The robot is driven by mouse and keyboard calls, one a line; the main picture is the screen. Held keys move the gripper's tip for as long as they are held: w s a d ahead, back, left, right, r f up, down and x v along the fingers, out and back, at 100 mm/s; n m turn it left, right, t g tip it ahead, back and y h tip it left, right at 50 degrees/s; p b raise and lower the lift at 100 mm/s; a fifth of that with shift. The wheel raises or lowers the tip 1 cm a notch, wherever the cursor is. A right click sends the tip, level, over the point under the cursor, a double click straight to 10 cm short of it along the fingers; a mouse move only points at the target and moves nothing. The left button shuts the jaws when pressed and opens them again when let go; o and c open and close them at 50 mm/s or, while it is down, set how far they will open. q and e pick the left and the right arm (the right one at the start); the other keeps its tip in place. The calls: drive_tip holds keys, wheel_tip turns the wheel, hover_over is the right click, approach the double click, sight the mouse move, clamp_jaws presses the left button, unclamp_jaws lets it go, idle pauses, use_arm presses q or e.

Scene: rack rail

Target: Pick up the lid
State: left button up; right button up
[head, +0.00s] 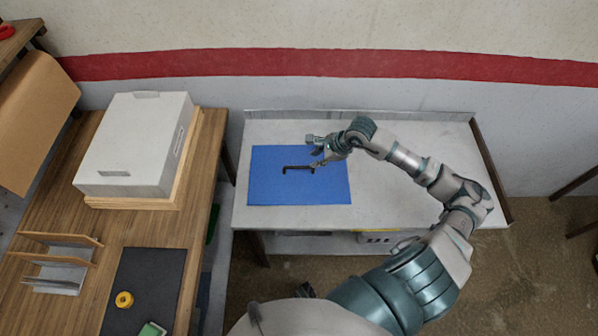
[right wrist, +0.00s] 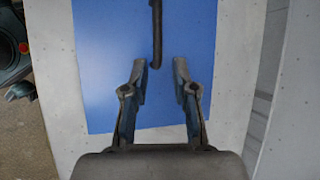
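A flat blue rectangle (head: 265,188) lies on a white table, with a dark bar (head: 298,168), bent at its ends like a handle, on it. Nothing else clearly looks like a lid; I cannot tell whether the blue piece is a lid or a mat. My right gripper (head: 318,151) is over the blue piece, by the bar's right end. In the right wrist view, the right gripper (right wrist: 161,66) is open and empty, its two fingers apart. The bar (right wrist: 156,35) runs ahead, its near end close to the gap between the fingertips. My left gripper is not in view.
The white table (head: 420,140) has free room right of the blue piece and a raised back edge. A wooden table (head: 205,190) at left holds a white box (head: 135,145), a dark mat (head: 150,275) and a yellow ring (head: 124,299). A wall stands behind.

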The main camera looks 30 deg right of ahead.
sight(300, 167)
drive_tip(key=x, duration=0.4)
drive_tip(key=shift+w+a+f, duration=0.1)
drive_tip(key=shift+w+f, duration=0.15)
drive_tip(key=shift+w, duration=0.1)
drive_tip(key=shift+a, duration=0.25)
drive_tip(key=a+f, duration=0.1)
drive_tip(key=w+f, duration=0.1)
drive_tip(key=a+f, duration=0.1)
drive_tip(key=shift+w+a+f, duration=0.3)
drive_tip(key=shift+w, duration=0.1)
drive_tip(key=shift+w+f, duration=0.15)
drive_tip(key=shift+f, duration=0.15)
drive_tip(key=shift+d+f, duration=0.1)
drive_tip(key=shift+d, duration=0.2)
drive_tip(key=shift+c, duration=0.5)
drive_tip(key=c, duration=0.4)
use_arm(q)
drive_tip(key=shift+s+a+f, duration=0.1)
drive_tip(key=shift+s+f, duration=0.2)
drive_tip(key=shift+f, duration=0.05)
use_arm(e)
drive_tip(key=shift+a, duration=0.15)
clamp_jaws()
